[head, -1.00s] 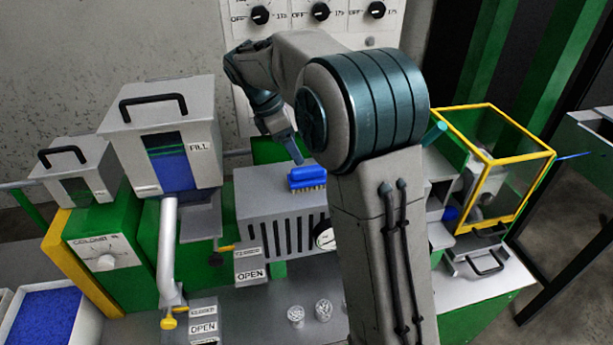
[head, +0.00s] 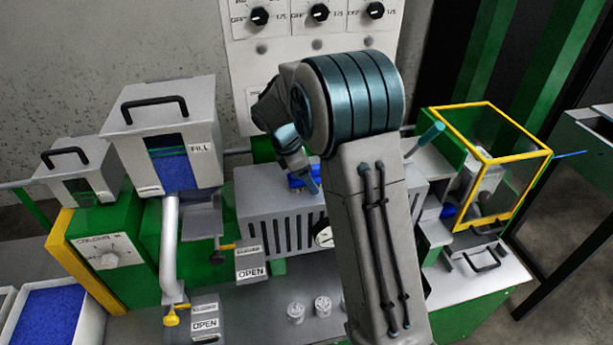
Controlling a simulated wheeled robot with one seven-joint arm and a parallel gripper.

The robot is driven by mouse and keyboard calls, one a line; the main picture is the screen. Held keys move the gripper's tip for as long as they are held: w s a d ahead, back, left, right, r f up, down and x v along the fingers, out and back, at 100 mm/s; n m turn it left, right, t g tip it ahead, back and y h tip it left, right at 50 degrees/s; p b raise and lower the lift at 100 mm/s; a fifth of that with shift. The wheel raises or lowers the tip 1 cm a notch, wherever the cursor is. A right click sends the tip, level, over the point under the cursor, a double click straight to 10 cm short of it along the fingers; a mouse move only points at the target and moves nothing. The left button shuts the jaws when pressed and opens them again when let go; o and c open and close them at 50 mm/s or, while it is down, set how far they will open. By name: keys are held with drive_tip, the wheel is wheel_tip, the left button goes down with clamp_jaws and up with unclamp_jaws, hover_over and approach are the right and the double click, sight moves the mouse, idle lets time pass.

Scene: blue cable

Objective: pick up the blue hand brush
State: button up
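The blue hand brush (head: 296,181) lies on top of the grey slotted machine housing in the middle of the head view. Its right part is hidden behind my gripper and arm. My gripper (head: 314,186) points down at the brush, with its fingertips over or beside the brush's right part. I cannot tell whether they touch it. The gap between the fingers is not visible, so I cannot tell whether the gripper is open or shut.
The slotted grey housing (head: 262,206) carries the brush. A hopper marked FILL (head: 202,105) stands to the left, and a yellow-framed clear box (head: 520,185) to the right. A panel with dials (head: 285,45) rises behind.

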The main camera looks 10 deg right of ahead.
drive_tip(key=c, duration=1.1)
drive_tip(key=shift+r, duration=0.1)
